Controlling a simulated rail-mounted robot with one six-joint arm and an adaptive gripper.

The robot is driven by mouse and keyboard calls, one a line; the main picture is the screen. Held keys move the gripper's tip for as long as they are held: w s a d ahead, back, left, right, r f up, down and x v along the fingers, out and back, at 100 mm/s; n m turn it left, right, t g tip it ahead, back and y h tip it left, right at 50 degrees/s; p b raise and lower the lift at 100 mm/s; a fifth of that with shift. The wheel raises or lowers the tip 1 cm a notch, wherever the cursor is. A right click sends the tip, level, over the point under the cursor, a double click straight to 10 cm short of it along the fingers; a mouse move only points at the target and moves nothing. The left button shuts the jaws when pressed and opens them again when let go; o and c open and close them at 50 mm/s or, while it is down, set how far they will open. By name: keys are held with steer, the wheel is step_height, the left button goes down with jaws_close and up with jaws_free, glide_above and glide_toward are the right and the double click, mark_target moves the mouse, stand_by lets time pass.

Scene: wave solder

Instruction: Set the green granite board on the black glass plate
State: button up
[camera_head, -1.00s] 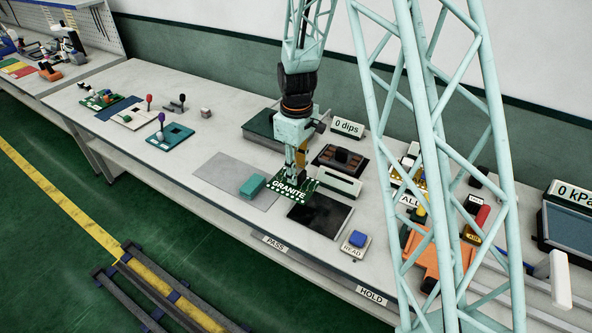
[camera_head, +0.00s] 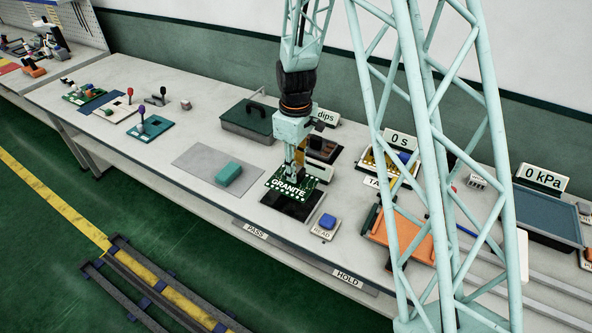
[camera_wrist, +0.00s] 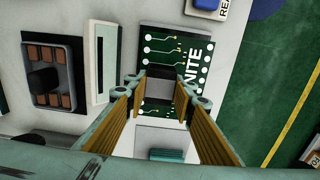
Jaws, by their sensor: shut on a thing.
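The green granite board (camera_head: 291,187), lettered "GRANITE" in white, is held level under my gripper (camera_head: 296,172). In the wrist view the board (camera_wrist: 182,48) shows beyond the fingers, and my gripper (camera_wrist: 162,98) is shut on a dark raised block on it. In the head view the black glass plate (camera_head: 288,209) lies under the board, which covers its back part; the plate's front strip shows. I cannot tell whether the board touches the plate.
A blue button on a "READ" pad (camera_head: 327,223) stands right of the plate. A teal block (camera_head: 228,174) lies on a grey mat (camera_head: 195,160) to the left. An orange fixture (camera_head: 400,238) is farther right.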

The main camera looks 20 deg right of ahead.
stand_by(0.3)
steer(key=shift+f+b, duration=1.95)
steer(key=shift+f, duration=1)
steer(key=shift+f+b, duration=0.35)
steer(key=shift+f, duration=0.15)
steer(key=o, duration=1.1)
steer(key=shift+c, duration=0.2)
steer(key=shift+r, duration=0.1)
steer(key=shift+r, duration=5.9)
